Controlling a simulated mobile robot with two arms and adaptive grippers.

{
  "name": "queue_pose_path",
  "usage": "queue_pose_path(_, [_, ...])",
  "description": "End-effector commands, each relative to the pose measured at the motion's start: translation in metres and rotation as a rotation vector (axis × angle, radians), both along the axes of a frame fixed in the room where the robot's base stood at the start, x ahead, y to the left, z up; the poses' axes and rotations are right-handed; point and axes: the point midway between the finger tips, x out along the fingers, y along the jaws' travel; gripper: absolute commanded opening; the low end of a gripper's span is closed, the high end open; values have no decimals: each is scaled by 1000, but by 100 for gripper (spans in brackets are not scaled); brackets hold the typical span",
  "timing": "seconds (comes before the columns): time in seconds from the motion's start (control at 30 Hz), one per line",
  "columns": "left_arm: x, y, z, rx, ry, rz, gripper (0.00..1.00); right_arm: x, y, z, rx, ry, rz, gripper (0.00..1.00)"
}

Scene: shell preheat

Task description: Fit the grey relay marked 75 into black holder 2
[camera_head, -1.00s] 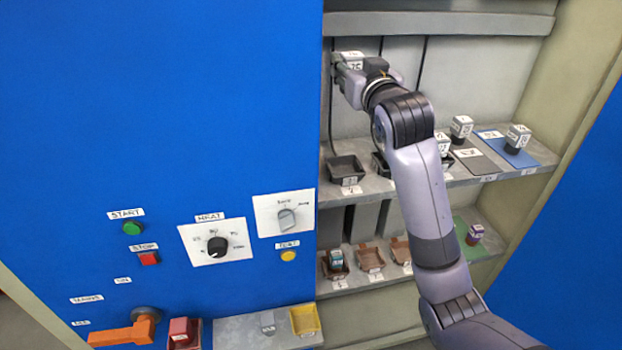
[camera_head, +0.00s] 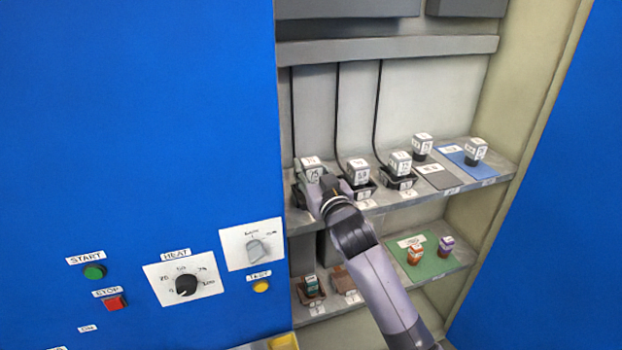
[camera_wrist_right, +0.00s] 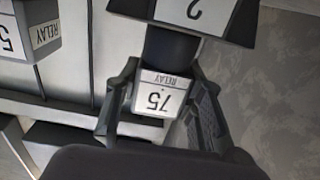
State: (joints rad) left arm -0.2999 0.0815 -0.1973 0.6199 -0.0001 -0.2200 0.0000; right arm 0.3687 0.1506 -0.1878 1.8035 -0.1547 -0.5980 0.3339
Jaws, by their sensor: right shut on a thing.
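The grey relay marked 75 (camera_head: 312,172) is upright at the left end of the upper shelf. My right gripper (camera_head: 322,186) is shut on its sides. In the right wrist view the relay (camera_wrist_right: 163,97) sits between both fingers (camera_wrist_right: 160,112), label facing the camera. Its black base points at black holder 2 (camera_wrist_right: 188,12) and meets the holder's edge in the picture. A length of the base still shows, and I cannot tell how deep it sits. In the head view holder 2 (camera_head: 298,198) is mostly hidden by my gripper. My left gripper is not in view.
Two more black holders with grey relays (camera_head: 358,172) (camera_head: 400,162) stand close to the right. Further right are a loose relay (camera_head: 422,146), a dark mat (camera_head: 437,177) and a blue mat (camera_head: 467,158) with a relay. Cables hang behind. The blue panel (camera_head: 140,120) borders the left.

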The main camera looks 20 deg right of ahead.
Motion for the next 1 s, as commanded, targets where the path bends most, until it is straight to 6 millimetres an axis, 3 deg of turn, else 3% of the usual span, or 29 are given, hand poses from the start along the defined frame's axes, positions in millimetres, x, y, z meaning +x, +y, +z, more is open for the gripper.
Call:
queue_pose_path(0.17, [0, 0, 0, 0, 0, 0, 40, 0, 0, -22, 2, 1, 0, 5])
queue_pose_path(0.67, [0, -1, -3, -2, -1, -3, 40, 0, 0, -30, 1, 0, 0, 5])
queue_pose_path(0.7, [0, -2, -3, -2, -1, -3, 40, 0, 0, -30, 1, 0, 0, 37])
queue_pose_path(1.0, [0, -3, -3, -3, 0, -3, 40, 0, 0, -29, 1, 1, 0, 56])
